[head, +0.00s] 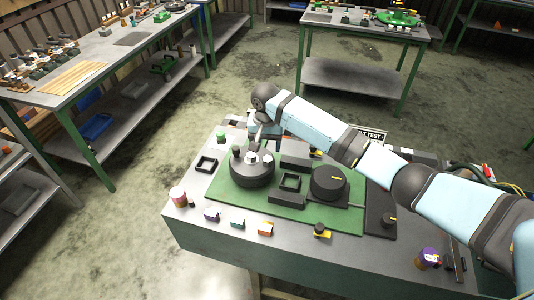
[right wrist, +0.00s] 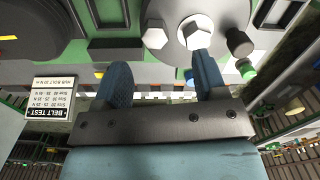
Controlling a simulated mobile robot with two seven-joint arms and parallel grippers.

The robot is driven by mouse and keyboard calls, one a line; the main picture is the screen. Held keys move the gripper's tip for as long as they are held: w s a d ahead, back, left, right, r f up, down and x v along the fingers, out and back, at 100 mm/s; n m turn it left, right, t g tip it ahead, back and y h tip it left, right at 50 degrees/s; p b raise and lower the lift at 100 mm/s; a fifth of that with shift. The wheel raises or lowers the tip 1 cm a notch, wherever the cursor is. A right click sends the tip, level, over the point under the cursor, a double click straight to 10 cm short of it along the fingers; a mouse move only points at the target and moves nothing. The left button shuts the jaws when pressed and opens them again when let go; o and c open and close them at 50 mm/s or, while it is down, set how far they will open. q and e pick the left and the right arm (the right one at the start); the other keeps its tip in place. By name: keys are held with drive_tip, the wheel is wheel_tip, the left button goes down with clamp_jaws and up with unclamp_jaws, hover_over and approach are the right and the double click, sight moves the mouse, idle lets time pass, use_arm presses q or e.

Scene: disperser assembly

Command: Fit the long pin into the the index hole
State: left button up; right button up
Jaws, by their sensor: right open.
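My right gripper (head: 256,138) is over the far side of a dark round base (head: 252,177) in the head view. White pegs and dark knobs stand on the base's top. In the right wrist view, my right gripper (right wrist: 163,78) is open, its two blue fingers apart. White hexagonal pegs (right wrist: 155,38) show just beyond the fingers, and one peg (right wrist: 196,32) is close to the right finger. I cannot tell whether they touch. A dark knob (right wrist: 238,42) stands to the right. I cannot tell which piece is the long pin, and no index hole can be made out. My left gripper is not in view.
Small coloured blocks (head: 238,223) lie along the table's front. A "BELT TEST" sign (right wrist: 53,98) stands behind. My right arm crosses above the table's right side.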

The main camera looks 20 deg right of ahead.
sight(268, 159)
drive_tip(key=f, duration=0.2)
drive_tip(key=f+b, duration=0.1)
drive_tip(key=f, duration=0.1)
drive_tip(key=f+b, duration=0.1)
drive_tip(key=f, duration=0.2)
drive_tip(key=shift+s+d, duration=0.25)
drive_tip(key=shift+d, duration=0.05)
drive_tip(key=r, duration=0.2)
drive_tip(key=r+p, duration=0.1)
drive_tip(key=shift+s, duration=0.25)
drive_tip(key=r, duration=0.1)
drive_tip(key=w+r, duration=0.1)
drive_tip(key=r+p, duration=0.1)
drive_tip(key=shift+w+r, duration=0.25)
drive_tip(key=shift+r, duration=0.05)
drive_tip(key=shift+s+b, duration=0.1)
drive_tip(key=shift+b, duration=0.35)
drive_tip(key=shift+s+r, duration=0.15)
drive_tip(key=shift+r, duration=0.45)
drive_tip(key=shift+s+r, duration=0.15)
drive_tip(key=shift+r, duration=0.65)
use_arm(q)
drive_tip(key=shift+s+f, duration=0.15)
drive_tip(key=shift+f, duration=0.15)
use_arm(e)
drive_tip(key=shift+w, duration=0.2)
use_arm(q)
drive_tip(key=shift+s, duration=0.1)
use_arm(e)
drive_tip(key=shift+s, duration=0.1)
